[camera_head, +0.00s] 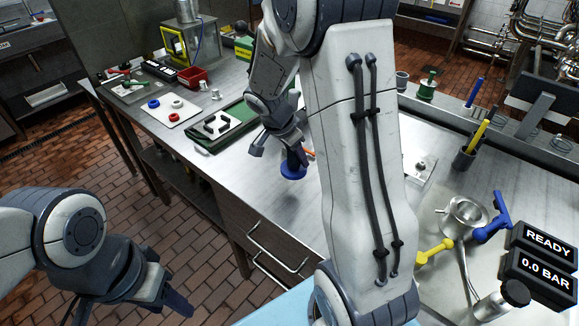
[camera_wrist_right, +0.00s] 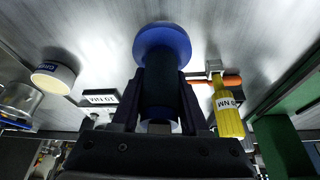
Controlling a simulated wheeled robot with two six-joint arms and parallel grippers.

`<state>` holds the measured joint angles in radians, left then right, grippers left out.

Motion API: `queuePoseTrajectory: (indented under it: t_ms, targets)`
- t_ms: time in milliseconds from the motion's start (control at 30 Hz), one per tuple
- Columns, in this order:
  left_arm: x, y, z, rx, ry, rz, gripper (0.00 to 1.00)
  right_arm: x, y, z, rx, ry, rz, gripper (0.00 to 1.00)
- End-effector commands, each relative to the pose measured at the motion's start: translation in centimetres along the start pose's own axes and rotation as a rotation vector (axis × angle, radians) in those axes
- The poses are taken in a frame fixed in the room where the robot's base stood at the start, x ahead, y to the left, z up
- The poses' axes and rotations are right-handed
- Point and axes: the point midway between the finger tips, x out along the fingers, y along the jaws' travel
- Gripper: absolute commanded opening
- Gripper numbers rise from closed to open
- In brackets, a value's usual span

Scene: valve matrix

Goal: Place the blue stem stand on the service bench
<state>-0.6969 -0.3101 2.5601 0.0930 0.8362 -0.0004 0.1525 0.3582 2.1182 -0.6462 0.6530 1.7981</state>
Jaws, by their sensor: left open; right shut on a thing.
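The blue stem stand (camera_head: 292,170) is at the service bench (camera_head: 240,215), left of my right arm in the head view. It has a round blue base, which also shows in the right wrist view (camera_wrist_right: 162,40). My right gripper (camera_head: 290,148) is shut on the stand's dark upright part, with one finger on each side. The base is at or just above the metal top; I cannot tell whether it touches. My left gripper (camera_head: 172,300) is open and empty, low at the left over the tiled floor.
A green mat with a white tray (camera_head: 222,125) of black parts lies left of the stand. A yellow-handled tool (camera_wrist_right: 228,118) lies close beside it. A white board with rings (camera_head: 170,108) and a red bin (camera_head: 194,77) stand farther back. Bare bench top lies in front.

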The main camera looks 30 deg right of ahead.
Motion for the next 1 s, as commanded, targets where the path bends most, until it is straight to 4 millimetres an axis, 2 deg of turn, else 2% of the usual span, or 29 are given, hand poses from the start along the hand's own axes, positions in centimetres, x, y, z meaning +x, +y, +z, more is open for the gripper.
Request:
queuePoseTrajectory:
  t_ms: [100, 267, 533, 1000]
  targets:
    - [-0.4, 0.0, 0.0, 0.000, 0.000, 0.000, 0.50, 0.2, -1.2, 1.3, -0.004, 0.002, -0.002, 0.00]
    - [-0.6, 0.0, 0.0, 0.000, 0.000, 0.000, 0.50, 0.8, -1.5, 2.0, -0.002, 0.002, 0.000, 0.00]
    - [-0.9, 0.1, -0.1, 0.000, 0.000, 0.000, 0.50, 3.9, -1.6, 3.3, -0.003, 0.002, -0.001, 0.00]
    - [-0.2, 0.0, 0.0, 0.000, 0.000, 0.000, 0.50, 4.5, -1.6, 3.5, -0.001, 0.002, -0.004, 0.00]
